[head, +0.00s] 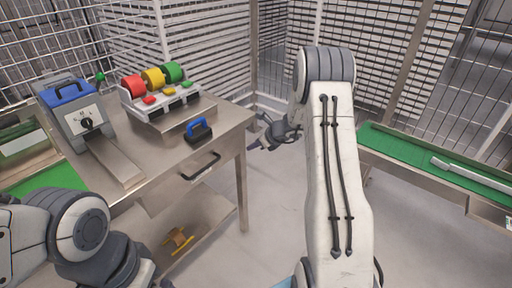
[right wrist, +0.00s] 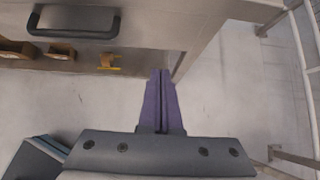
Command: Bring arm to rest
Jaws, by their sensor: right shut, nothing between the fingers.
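My right gripper (head: 262,138) is beside the right front corner of the metal table (head: 228,118), apart from it, over the floor. In the right wrist view its purple fingers (right wrist: 161,75) are together and hold nothing. The table's edge and dark drawer handle show beyond them. My right arm rises up the middle of the head view, then bends down toward the gripper. My left arm is at the lower left of the head view, and its gripper is not clearly visible.
A yellow-brown item (head: 179,240) lies on the lower shelf. A green conveyor (head: 395,147) stands right.

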